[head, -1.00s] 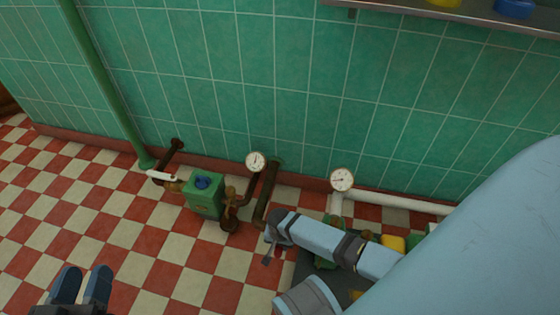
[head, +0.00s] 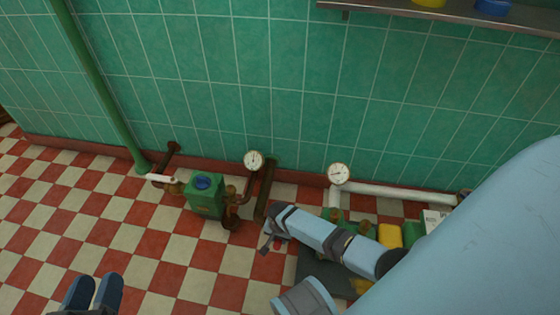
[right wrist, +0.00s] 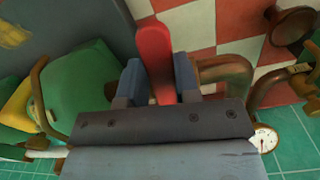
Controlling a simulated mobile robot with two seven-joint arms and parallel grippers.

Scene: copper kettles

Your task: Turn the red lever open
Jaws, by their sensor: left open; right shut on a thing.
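The red lever (right wrist: 153,52) stands between the two fingers of my right gripper (right wrist: 157,80) in the right wrist view, and the gripper is shut on it. In the head view only a small red piece of the lever (head: 278,243) shows beside my right gripper (head: 269,245), low near the pipes. The rest of the lever is hidden by the gripper and arm. My left gripper (head: 93,292) is open and empty over the checkered floor at the bottom left, far from the lever.
A green box with a blue cap (head: 205,195), brown pipes (head: 265,190) and dial gauges (head: 253,160) stand along the tiled wall. A white pipe (head: 400,192) runs right. A yellow object (head: 390,235) lies behind my right arm. The floor at left is clear.

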